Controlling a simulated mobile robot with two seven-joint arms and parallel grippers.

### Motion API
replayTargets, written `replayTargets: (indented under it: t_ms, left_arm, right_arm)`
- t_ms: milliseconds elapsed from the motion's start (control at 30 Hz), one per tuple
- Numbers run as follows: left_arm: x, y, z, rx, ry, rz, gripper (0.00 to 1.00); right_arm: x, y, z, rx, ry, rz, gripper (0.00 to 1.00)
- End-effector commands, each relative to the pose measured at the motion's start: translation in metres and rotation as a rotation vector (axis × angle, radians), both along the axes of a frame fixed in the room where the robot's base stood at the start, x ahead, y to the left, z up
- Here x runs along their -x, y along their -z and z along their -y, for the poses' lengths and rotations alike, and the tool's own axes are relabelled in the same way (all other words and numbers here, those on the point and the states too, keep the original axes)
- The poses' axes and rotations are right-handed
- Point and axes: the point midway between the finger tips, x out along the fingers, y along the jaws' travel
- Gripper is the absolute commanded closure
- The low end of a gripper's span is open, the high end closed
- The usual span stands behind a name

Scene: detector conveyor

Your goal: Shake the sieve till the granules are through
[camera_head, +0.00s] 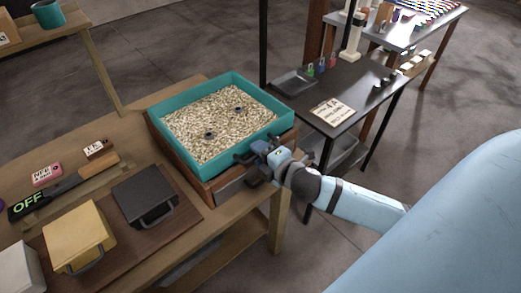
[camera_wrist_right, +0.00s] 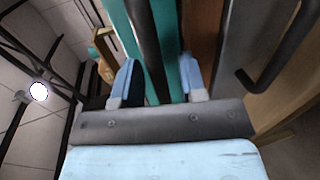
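The sieve (camera_head: 162,133) is a teal rectangular tray resting on a wooden box (camera_head: 232,181) on the workbench. Pale granules (camera_head: 226,122) cover its floor, and two small dark ring-like things (camera_head: 209,135) lie among them. A dark handle (camera_head: 243,156) sits on its near right side. My right gripper (camera_head: 262,149) is at that side. In the right wrist view my right gripper (camera_wrist_right: 157,88) has its blue fingers apart, with a dark handle bar (camera_wrist_right: 146,45) and teal wall between them; a gap shows beside the bar. My left gripper is out of view.
The workbench (camera_head: 130,135) also holds a black lidded box (camera_head: 145,194), a yellow box (camera_head: 78,239), an OFF sign (camera_head: 30,206) and a pink label block (camera_head: 47,174). A dark table (camera_head: 350,85) with a tray (camera_head: 293,83) stands behind on the right.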

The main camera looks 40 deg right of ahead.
Motion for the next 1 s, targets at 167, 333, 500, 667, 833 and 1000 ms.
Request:
replayTargets:
  t_ms: [167,333,500,667,833,1000]
  left_arm:
    - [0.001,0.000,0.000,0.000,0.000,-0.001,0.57]
    - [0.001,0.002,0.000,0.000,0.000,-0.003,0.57]
    - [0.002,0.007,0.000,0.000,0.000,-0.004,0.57]
    - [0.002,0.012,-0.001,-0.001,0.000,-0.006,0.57]
    - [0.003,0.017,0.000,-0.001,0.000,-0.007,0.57]
    - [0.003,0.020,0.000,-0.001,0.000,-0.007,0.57]
  right_arm:
    - [0.000,0.000,0.000,0.000,0.000,0.001,0.61]
    - [0.007,-0.001,0.001,0.000,0.000,0.001,0.61]
    - [0.033,-0.005,0.002,-0.001,-0.001,-0.002,0.61]
    - [0.065,-0.011,0.005,-0.001,-0.001,-0.003,0.61]
    - [0.096,-0.018,0.007,-0.001,-0.001,-0.003,0.61]
    - [0.119,-0.024,0.009,-0.001,0.001,-0.002,0.61]
